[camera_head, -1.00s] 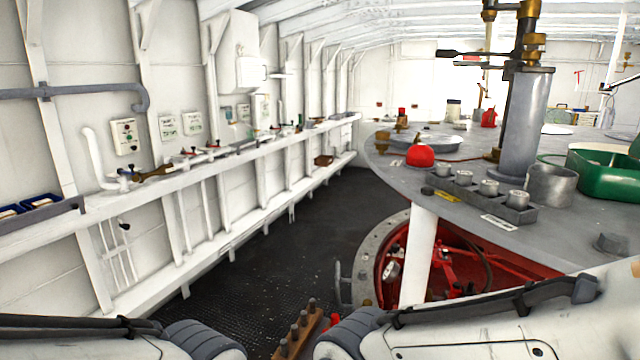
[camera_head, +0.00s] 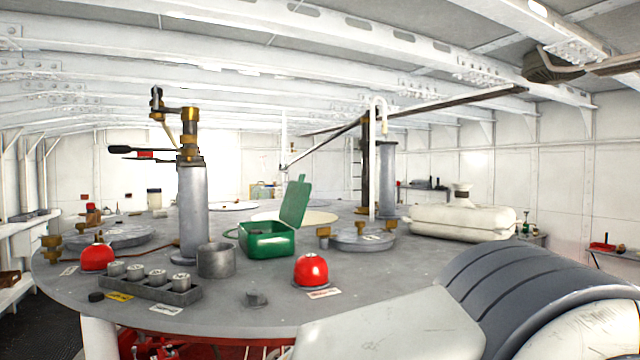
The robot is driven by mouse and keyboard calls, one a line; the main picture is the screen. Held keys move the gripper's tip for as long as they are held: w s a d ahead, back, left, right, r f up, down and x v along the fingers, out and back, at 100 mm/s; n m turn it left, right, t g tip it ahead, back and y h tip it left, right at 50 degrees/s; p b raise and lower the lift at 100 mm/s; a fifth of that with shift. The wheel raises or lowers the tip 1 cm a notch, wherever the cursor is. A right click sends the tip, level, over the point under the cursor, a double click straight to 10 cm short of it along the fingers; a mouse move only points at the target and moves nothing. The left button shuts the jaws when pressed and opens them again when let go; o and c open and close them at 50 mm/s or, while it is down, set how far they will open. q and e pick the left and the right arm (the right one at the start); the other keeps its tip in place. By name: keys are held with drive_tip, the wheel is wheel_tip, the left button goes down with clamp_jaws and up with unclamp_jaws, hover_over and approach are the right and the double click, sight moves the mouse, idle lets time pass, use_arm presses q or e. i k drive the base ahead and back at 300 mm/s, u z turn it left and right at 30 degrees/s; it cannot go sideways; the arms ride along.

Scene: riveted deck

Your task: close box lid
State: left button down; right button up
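A green metal box (camera_head: 266,246) sits on the large round grey deck table, in the middle of the head view. Its green lid (camera_head: 296,202) stands up and open at the box's right rear side, tilted a little back. The inside of the box is partly visible, but I cannot make out what it holds. One of my arms fills the lower right of the view, apart from the box. Neither of my grippers shows.
The round grey table (camera_head: 215,312) carries a grey post (camera_head: 193,215), an open grey cup (camera_head: 216,261), a rack of pegs (camera_head: 150,283), a red dome (camera_head: 311,270) by the box and another red dome (camera_head: 97,257) to the left. A white canister (camera_head: 463,220) lies at right.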

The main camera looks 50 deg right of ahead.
sight(297, 194)
drive_tip(key=k, duration=0.2)
drive_tip(key=z, duration=1.2)
drive_tip(key=i, duration=0.5)
